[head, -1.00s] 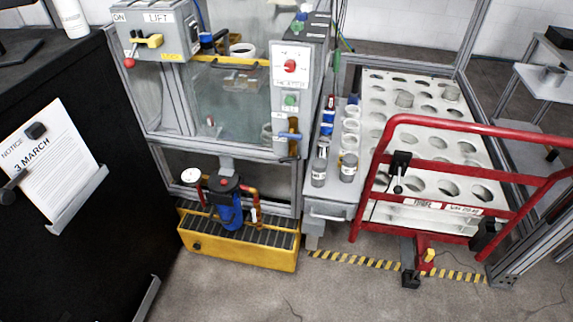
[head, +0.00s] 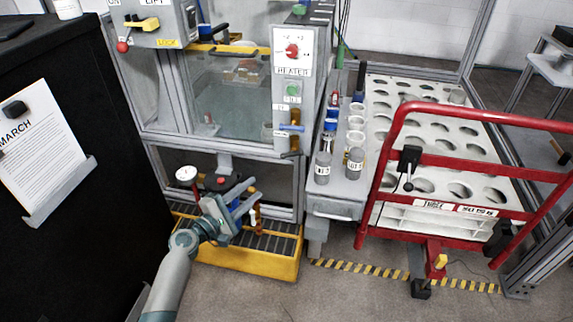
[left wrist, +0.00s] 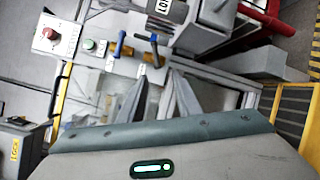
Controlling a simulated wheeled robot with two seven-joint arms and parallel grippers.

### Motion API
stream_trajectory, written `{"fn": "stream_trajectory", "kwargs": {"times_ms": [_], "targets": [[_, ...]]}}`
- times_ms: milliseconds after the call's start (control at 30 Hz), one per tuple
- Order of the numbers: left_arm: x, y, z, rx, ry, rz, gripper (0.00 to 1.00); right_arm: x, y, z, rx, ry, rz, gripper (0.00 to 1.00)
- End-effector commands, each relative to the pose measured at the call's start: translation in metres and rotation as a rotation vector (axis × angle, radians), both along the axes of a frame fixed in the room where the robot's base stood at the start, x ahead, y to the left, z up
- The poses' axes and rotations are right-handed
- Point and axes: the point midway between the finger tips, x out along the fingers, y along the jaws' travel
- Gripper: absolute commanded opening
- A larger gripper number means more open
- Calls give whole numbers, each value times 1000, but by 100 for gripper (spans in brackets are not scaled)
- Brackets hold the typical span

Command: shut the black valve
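The black valve shows in the head view as a small dark lever (head: 290,154) low on the grey heater panel, under a blue-handled valve (head: 292,128). In the left wrist view the black lever (left wrist: 155,50) stands beside the blue lever (left wrist: 120,45). My left gripper (head: 250,203) is below and to the left of the black valve in the head view, above the yellow drip tray. In the left wrist view its two grey fingers (left wrist: 158,85) are apart with nothing between them. The fingers point toward the panel and do not touch the valve. My right gripper is not in view.
A yellow grated tray (head: 270,264) with a pump and gauge (head: 187,174) lies below my left gripper. A dark cabinet (head: 90,240) stands at left. A bottle shelf (head: 335,187) and a red-railed rack (head: 470,210) stand at right.

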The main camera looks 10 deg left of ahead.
Motion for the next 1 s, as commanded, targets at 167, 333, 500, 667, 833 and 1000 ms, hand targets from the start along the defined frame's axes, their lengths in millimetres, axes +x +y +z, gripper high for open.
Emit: {"fn": "stream_trajectory", "kwargs": {"times_ms": [167, 333, 500, 667, 833, 1000], "targets": [[2, 1, 9, -31, -10, -5, 31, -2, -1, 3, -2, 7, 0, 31], [2, 1, 9, -29, -8, -5, 31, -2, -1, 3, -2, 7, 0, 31], [4, 0, 9, -29, -8, -5, 31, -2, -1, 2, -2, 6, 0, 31], [13, -5, 9, -29, -10, -5, 31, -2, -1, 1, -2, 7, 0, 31], [31, -14, 9, -29, -9, -5, 31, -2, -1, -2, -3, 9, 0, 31], [57, -26, 9, -29, -9, -5, 31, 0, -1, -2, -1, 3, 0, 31]]}}
